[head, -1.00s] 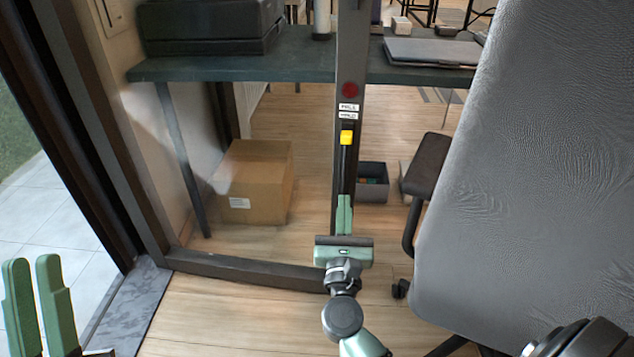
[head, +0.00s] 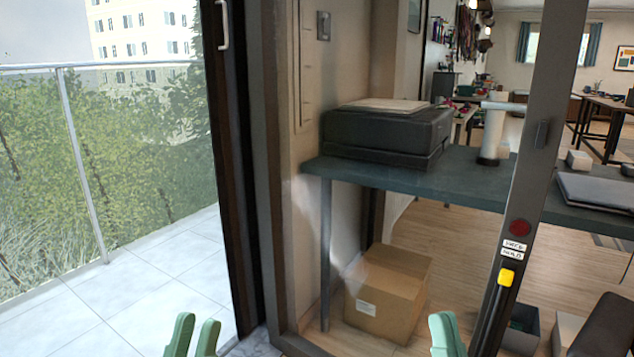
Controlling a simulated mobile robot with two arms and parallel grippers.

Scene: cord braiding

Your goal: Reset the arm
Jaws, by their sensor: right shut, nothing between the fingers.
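My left gripper (head: 192,338) shows at the bottom edge of the head view, left of the door frame. Its two green fingers are upright with a gap between them, so it is open, and I see nothing in the gap. My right gripper (head: 447,335) shows at the bottom edge, right of the cardboard box. Its green fingertips are together and hold nothing. The rest of both arms is below the picture.
A desk (head: 480,180) bears a printer (head: 385,135). A cardboard box (head: 388,300) sits under it. A tiled balcony (head: 120,300) lies at the left.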

